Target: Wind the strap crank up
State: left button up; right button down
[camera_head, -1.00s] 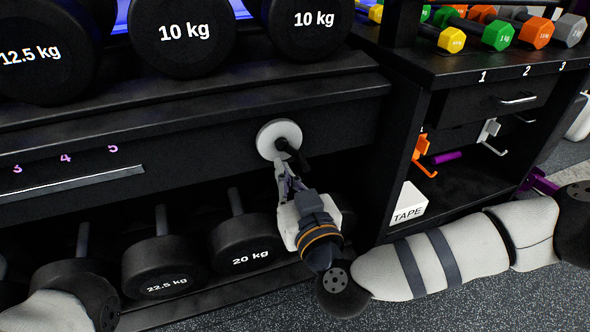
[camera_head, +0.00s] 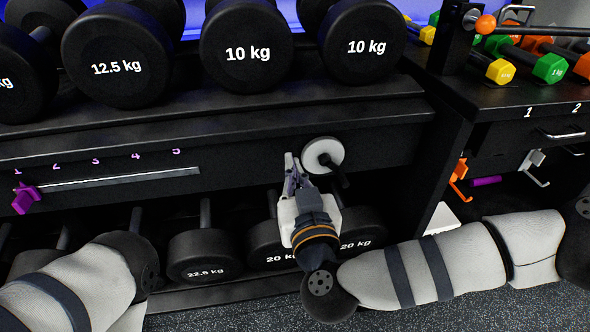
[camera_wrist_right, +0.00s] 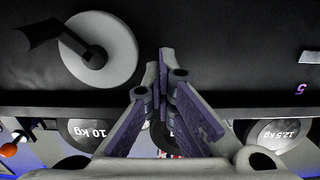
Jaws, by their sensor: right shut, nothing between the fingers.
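The strap crank is a white disc (camera_head: 323,155) with a black arm and handle (camera_head: 340,178), on the front of the black rack. In the head view its handle points down and to the right. The right wrist view shows the disc (camera_wrist_right: 108,45) and its black handle (camera_wrist_right: 45,33) at the upper left. My right gripper (camera_head: 291,160) is shut and empty, just left of the disc and apart from the handle. Its fingertips (camera_wrist_right: 164,62) meet in the wrist view. My left arm shows at the lower left, but its gripper is out of view.
A purple slider knob (camera_head: 27,197) sits at 1 on a slotted scale (camera_head: 120,179). Large dumbbells (camera_head: 248,50) fill the shelf above, and more (camera_head: 205,254) stand below. Orange (camera_head: 459,178) and white (camera_head: 533,165) hooks hang at right.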

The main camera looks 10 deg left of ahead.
jog(key=r, duration=0.1)
jog(key=d+p, duration=0.1)
jog(key=r+p, duration=0.1)
jog(key=shift+w+d+r, duration=0.3)
jog(key=shift+r, duration=0.05)
jog(key=shift+w+d+r+p, duration=0.15)
jog(key=shift+d+p, duration=0.2)
jog(key=shift+p, duration=0.05)
jog(key=shift+w+d+r+p, duration=0.1)
jog(key=shift+d+p, duration=0.25)
jog(key=shift+w+d+f, duration=0.15)
jog(key=shift+d, duration=0.5)
pick_arm(q)
jog(key=r, duration=0.1)
jog(key=w+r, duration=0.1)
jog(key=r, duration=0.1)
jog(key=shift+w+r+t, duration=0.25)
jog(key=shift+r+t, duration=0.05)
jog(key=shift+r, duration=0.05)
